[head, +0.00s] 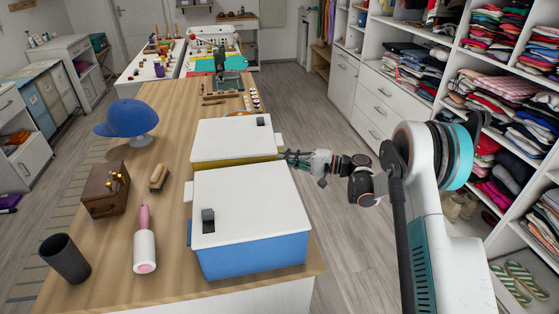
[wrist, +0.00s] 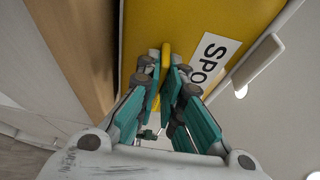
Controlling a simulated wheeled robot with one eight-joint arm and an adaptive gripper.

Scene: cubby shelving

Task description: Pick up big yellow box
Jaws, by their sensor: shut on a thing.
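The big yellow box (head: 224,161) stands on the wooden table behind a blue box, with a white lid and a thin strip of its yellow side showing. My gripper (head: 288,156) reaches it from the right, at its right end. In the wrist view, the yellow wall (wrist: 196,18) fills the top and bears a white label with the letters "SPO". My gripper (wrist: 167,75) is shut there on a yellow handle tab (wrist: 166,60) of the box. Most of the box's front is hidden by the blue box.
The blue box (head: 252,255) with a white lid stands right in front of the yellow box. A blue cap (head: 127,118), a brush (head: 158,177), a wooden box (head: 105,190), a lint roller (head: 144,245) and a dark cup (head: 65,259) stand to the left. Clothes shelves (head: 470,60) line the right.

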